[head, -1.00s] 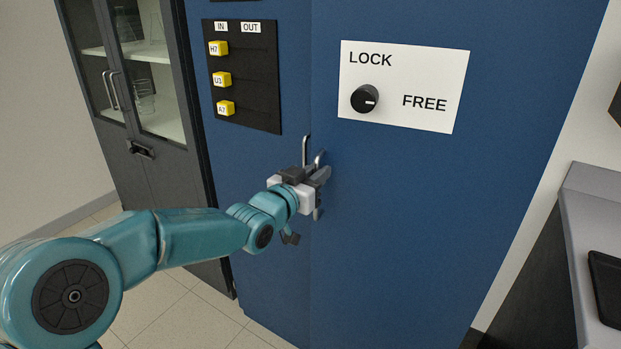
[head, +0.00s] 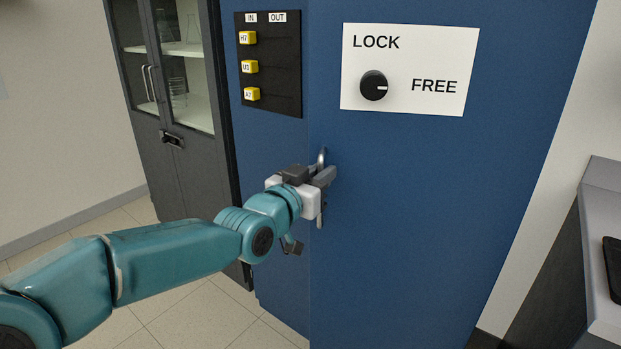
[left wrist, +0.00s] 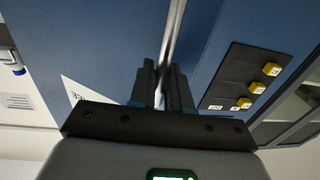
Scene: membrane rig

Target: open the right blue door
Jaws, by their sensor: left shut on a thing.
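The right blue door (head: 410,210) carries a white LOCK/FREE sign (head: 435,60) with a black knob (head: 374,86), its mark pointing toward FREE. The door appears slightly ajar, its free edge overlapping the left blue door (head: 265,150) in the head view. My left gripper (head: 325,180) is shut on the right door's upright metal handle (head: 322,157). In the left wrist view the handle bar (left wrist: 173,35) runs between the two fingers (left wrist: 165,88). The left door's handle is hidden in the head view. My right gripper is not in view.
A black IN/OUT board (head: 280,85) with yellow labelled blocks is on the left door. A grey glass-fronted cabinet (head: 195,180) stands to the left. A grey counter (head: 600,240) stands at the right. Tiled floor (head: 190,310) is clear at lower left.

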